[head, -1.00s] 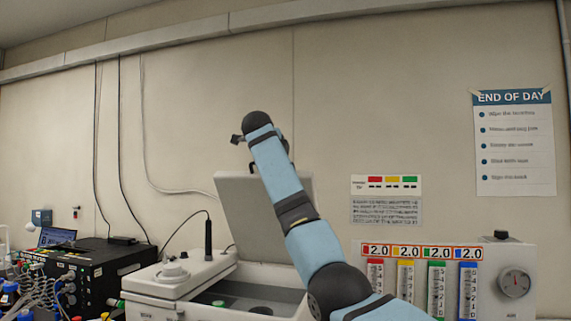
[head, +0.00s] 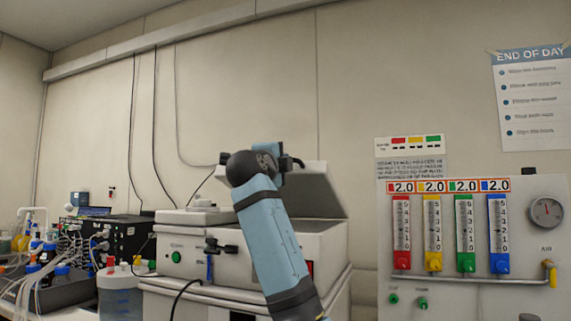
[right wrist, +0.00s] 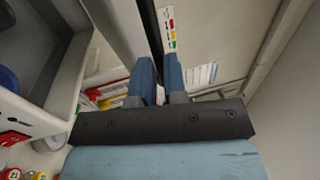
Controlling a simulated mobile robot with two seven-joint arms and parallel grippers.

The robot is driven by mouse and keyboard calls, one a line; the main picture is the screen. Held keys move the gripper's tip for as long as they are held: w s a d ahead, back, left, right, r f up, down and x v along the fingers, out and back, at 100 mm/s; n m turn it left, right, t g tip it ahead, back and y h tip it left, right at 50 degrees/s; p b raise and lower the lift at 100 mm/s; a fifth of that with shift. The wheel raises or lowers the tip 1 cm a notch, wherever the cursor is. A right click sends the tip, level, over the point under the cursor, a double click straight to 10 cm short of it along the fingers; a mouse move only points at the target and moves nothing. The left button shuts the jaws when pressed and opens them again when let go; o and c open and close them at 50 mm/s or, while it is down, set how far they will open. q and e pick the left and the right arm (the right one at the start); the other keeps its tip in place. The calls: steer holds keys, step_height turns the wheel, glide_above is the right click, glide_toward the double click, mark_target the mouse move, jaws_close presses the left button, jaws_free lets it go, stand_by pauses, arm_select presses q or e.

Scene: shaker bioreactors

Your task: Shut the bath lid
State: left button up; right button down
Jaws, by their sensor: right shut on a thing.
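The bath (head: 170,257) is a white bench unit with a green button on its front. Its grey lid (head: 318,190) is tilted, partly open, raised above the right part of the bath. My right arm reaches up in front of the bath, and its gripper (head: 288,162) is at the lid's upper edge. In the right wrist view, the two blue fingers of this gripper (right wrist: 159,75) are closed on the edge of the grey lid panel (right wrist: 118,28). My arm hides part of the lid and bath front. My left gripper is not in view.
A gas panel (head: 480,285) with several coloured flow tubes stands to the right. A black box (head: 125,237), bottles, tubing and a clear bucket (head: 126,292) crowd the left. A blue-handled tap (head: 210,263) sticks out from the bath front.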

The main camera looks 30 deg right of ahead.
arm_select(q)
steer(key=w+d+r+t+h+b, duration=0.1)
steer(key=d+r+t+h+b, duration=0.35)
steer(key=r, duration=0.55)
arm_select(e)
step_height(320, 180, down, 16)
steer(key=s+a+t+h+b, duration=0.1)
steer(key=s+a+h+b, duration=0.1)
steer(key=b, duration=0.4)
steer(key=shift+a+f+t, duration=0.15)
steer(key=shift+a+t, duration=0.1)
steer(key=shift+t, duration=0.15)
steer(key=c, duration=1.8)
jaws_free()
steer(key=shift+s, duration=0.1)
steer(key=o, duration=0.6)
steer(key=shift+d, duration=0.2)
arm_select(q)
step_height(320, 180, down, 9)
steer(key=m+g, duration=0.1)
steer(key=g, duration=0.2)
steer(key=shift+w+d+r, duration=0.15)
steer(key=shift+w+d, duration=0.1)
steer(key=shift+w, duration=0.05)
arm_select(e)
steer(key=shift+o, duration=0.2)
